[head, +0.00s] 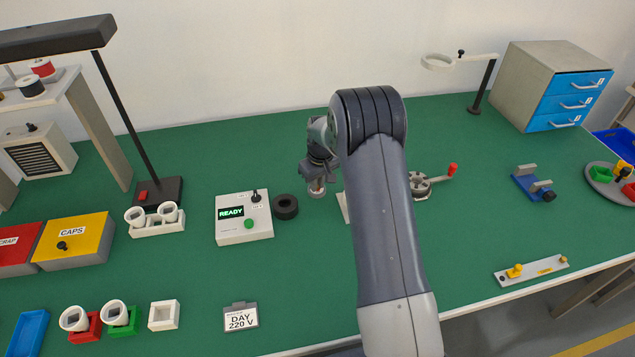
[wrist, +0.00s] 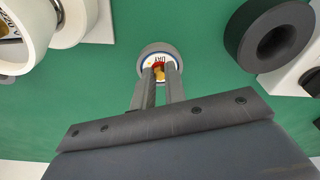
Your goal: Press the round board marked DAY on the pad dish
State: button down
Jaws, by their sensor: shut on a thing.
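The round board marked DAY (wrist: 156,57) shows in the wrist view, white-faced with a blue edge and a red and yellow middle. A grey rim surrounds it. My gripper (wrist: 160,72) is shut on its middle; in the head view my gripper (head: 317,180) is right of the black ring-shaped dish. That dish, which looks like the pad dish (head: 286,206), is also at upper right in the wrist view (wrist: 272,38). The board is apart from it, to its side. My fingers hide part of the board, and I cannot tell its height above the table.
A white box reading READY (head: 243,218) stands left of the dish. White cups (wrist: 25,35) stand at the wrist view's left. A crank device (head: 425,183) is right of my arm. Green table is bare between the board and the dish.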

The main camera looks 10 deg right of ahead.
jog(key=shift+r+p, duration=1.25)
jog(key=shift+r, duration=1.25)
jog(key=shift+d, duration=0.1)
